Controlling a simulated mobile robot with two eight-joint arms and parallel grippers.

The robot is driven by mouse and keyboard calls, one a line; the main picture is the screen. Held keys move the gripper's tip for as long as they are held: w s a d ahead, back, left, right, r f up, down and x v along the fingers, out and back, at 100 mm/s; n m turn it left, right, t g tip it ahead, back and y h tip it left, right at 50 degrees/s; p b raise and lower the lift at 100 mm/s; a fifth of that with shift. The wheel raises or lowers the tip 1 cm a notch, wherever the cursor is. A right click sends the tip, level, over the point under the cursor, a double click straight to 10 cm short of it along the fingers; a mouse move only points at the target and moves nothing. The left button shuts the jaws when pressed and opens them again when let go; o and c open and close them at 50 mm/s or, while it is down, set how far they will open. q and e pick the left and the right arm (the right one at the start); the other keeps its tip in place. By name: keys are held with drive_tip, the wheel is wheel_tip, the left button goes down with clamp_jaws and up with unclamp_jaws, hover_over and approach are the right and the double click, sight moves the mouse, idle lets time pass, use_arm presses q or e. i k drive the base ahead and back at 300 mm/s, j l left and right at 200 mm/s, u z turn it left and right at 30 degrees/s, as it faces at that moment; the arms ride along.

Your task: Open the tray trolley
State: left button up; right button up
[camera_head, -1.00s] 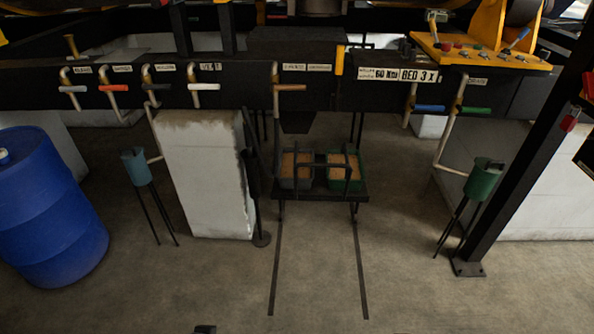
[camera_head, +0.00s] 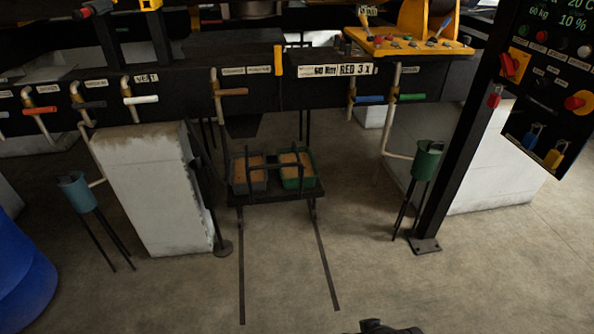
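The tray trolley is a low black platform (camera_head: 262,198) at the inner end of two dark floor rails, under the long black bench. It carries a grey-black tray (camera_head: 240,184) on the left and a green tray (camera_head: 309,180) on the right, both with tan contents. A thin black bar frame stands over the trays. The rails run from the trolley toward me and are bare. No gripper fingers show. A dark part cut off by the bottom edge may be mine, and I cannot tell which part. Nothing of mine touches the trolley.
A white block (camera_head: 155,195) stands left of the trolley, with a blue-grey cup on legs (camera_head: 77,194) and a blue barrel (camera_head: 22,285) farther left. A green cup on legs (camera_head: 424,163) and a slanted black post (camera_head: 450,175) stand to the right. Floor around the rails is clear.

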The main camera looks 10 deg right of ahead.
sight(276, 192)
drive_tip(key=i+l, duration=0.15)
drive_tip(key=i, duration=0.3)
drive_tip(key=i+l, duration=0.1)
drive_tip(key=i, duration=0.35)
drive_tip(key=i+l, duration=0.15)
drive_tip(key=i, duration=0.25)
